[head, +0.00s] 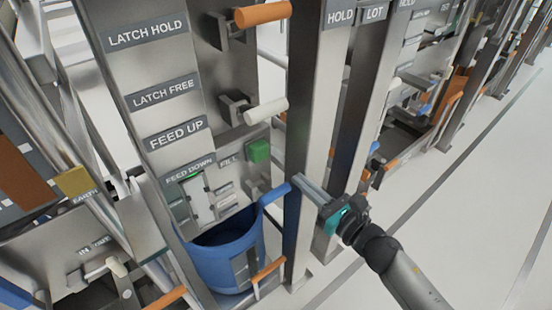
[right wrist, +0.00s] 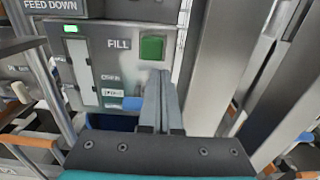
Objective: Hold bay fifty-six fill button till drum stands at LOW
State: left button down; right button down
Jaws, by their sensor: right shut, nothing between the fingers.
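The green button (head: 258,151) sits on the grey panel beside the FILL label (head: 228,161). It also shows in the right wrist view (right wrist: 152,48). The blue drum (head: 222,258) stands upright below the panel, its handle rising at the right. A white gauge strip (head: 199,200) with a small green light is left of the button; its small level labels are too blurred to read. My right gripper (head: 298,180) is shut and empty, in front of the post, right of and below the button and apart from it. Its fingers (right wrist: 161,78) point towards the panel. My left gripper is out of view.
A steel post (head: 310,130) stands just right of the panel. White (head: 266,111) and orange (head: 262,13) handles stick out above the button. An orange-tipped lever (head: 268,270) is near the drum. Open floor (head: 460,200) lies to the right.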

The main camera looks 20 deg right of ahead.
aim_at(268, 150)
jog(key=x, duration=0.8)
jog(key=shift+w+a+b, duration=0.1)
jog(key=shift+w+b, duration=0.2)
jog(key=shift+b, duration=0.05)
jog(key=shift+w+a+f, duration=0.1)
jog(key=shift+w+a, duration=0.15)
jog(key=shift+w, duration=0.35)
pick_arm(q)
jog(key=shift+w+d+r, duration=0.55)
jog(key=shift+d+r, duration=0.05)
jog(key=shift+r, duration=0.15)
pick_arm(e)
jog(key=shift+w, duration=0.1)
jog(key=shift+w+a, duration=0.1)
jog(key=shift+w, duration=0.15)
jog(key=shift+w+a+b, duration=0.1)
jog(key=shift+w+b, duration=0.25)
jog(key=shift+w+r, duration=0.1)
jog(key=shift+r, duration=0.2)
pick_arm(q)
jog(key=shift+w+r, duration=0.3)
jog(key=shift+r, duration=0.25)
